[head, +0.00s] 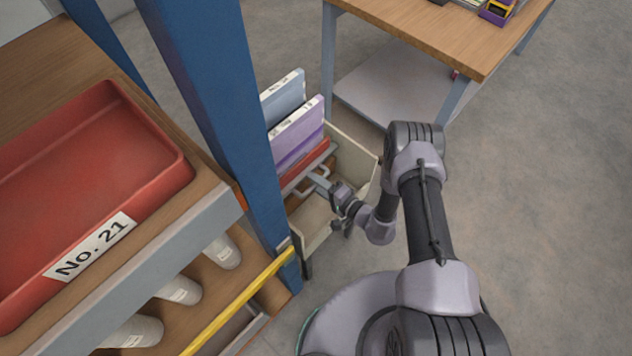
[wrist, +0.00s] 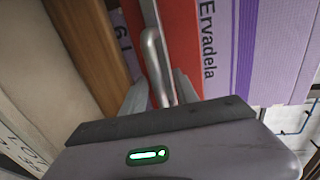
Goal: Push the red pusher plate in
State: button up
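The red pusher plate (head: 305,163) stands in a pale open box, in front of a purple upright pack. Its grey metal handle (head: 301,186) sticks out toward my gripper (head: 319,180). In the wrist view the red plate (wrist: 184,40) lies beyond the handle bar (wrist: 156,65). The two fingers of my gripper (wrist: 161,82) lie on either side of that bar. Whether they press on it or stand slightly apart from it is unclear. The plate's lower part is hidden by the handle and gripper.
The purple pack (head: 298,130) and a blue-grey one (head: 284,98) stand behind the plate. The pale box (head: 355,150) walls them in. A blue post (head: 215,110) rises close on the left, beside a red tray (head: 95,185). Open floor lies right.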

jog(key=p+v, duration=0.5)
jog(key=v, duration=1.2)
jog(key=shift+d, duration=0.2)
